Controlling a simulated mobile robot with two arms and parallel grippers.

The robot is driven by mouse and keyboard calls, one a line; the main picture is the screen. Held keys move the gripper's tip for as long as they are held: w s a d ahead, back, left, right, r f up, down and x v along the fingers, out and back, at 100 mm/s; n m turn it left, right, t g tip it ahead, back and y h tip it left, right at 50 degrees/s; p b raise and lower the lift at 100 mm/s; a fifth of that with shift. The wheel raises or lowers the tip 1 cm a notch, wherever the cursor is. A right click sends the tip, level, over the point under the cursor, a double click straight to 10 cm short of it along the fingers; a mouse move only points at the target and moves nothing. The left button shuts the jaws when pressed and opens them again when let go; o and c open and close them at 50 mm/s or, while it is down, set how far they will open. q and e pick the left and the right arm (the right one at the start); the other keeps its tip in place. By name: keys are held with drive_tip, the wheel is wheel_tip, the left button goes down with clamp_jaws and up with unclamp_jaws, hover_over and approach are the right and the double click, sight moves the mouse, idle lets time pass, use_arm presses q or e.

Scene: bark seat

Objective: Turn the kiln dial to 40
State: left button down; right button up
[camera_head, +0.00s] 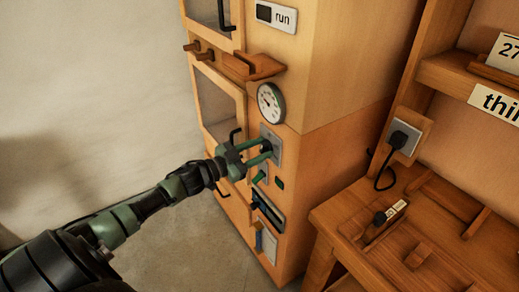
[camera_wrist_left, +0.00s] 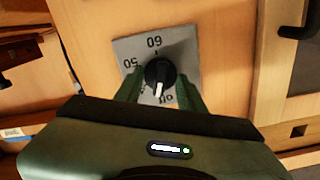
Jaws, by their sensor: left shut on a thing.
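The kiln dial is a black knob with a white pointer (camera_wrist_left: 160,76) on a grey plate (camera_wrist_left: 127,47), fixed to the wooden kiln (camera_head: 295,160). In the left wrist view the plate shows 60 at the top, 50 at the left and "off" below. The white pointer points down, close to "off". No 40 is readable; the left finger covers part of the plate. My left gripper (camera_head: 263,152) reaches the dial, which also shows its grey plate in the head view (camera_head: 270,133). Its green fingers are shut on the knob, one on each side. My right gripper is not in view.
A round gauge (camera_head: 270,103) sits above the dial and a "run" sign (camera_head: 276,16) higher up. A smaller knob plate (camera_head: 260,181) and a dark slot panel (camera_head: 268,212) are below. A wooden bench (camera_head: 430,230) with a plugged socket (camera_head: 404,139) stands at the right.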

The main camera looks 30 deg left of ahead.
use_arm(q)
drive_tip(key=m, duration=0.3)
drive_tip(key=shift+m, duration=0.4)
drive_tip(key=shift+d+m+b, duration=0.1)
drive_tip(key=shift+m+b, duration=0.55)
drive_tip(key=shift+m, duration=1.25)
drive_tip(key=c, duration=0.9)
unclamp_jaws()
drive_tip(key=shift+s, duration=0.1)
